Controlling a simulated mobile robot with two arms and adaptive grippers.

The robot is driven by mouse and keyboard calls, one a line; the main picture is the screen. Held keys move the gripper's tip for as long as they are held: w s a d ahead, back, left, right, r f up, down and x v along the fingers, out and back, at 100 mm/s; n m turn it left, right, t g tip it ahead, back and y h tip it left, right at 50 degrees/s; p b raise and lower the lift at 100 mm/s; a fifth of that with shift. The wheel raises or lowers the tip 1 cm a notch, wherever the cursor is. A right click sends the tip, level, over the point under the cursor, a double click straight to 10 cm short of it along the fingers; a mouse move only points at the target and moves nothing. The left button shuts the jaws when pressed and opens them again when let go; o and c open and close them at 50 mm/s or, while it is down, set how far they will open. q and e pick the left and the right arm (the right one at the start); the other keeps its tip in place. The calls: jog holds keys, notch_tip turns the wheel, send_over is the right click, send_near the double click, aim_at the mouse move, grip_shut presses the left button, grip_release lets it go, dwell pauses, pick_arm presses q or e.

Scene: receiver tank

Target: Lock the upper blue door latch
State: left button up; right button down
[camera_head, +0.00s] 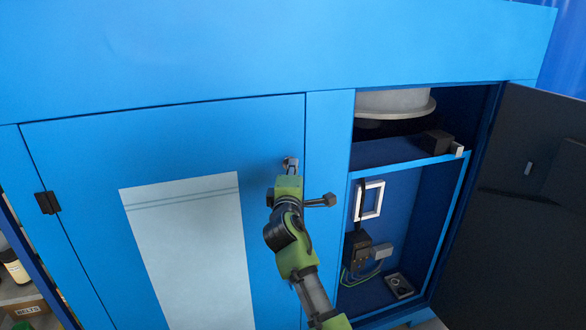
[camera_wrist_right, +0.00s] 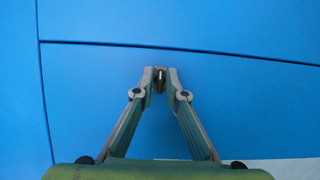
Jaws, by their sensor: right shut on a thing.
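The blue door (camera_head: 80,150) with a pale panel on its front is closed on the cabinet. The upper latch (camera_head: 290,162) is a small metal piece near the door's upper right edge. My right gripper (camera_head: 289,166) reaches up to it from below. In the right wrist view my right gripper (camera_wrist_right: 160,74) has its fingertips shut on the dark upper latch (camera_wrist_right: 159,82), against the blue surface. The fingertips hide part of the latch, so its turn angle is hard to tell. My left gripper is in neither view.
To the right, an open compartment (camera_head: 405,215) holds a white frame, cables and a box. Its dark door (camera_head: 535,150) stands open at the far right. A dark hinge (camera_head: 47,202) is on the blue door's left edge. Shelves with bottles (camera_head: 15,265) are at lower left.

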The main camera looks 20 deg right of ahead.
dwell(0.5)
jog(key=c, duration=2.2)
grip_release()
jog(key=v, duration=0.7)
jog(key=shift+s, duration=0.25)
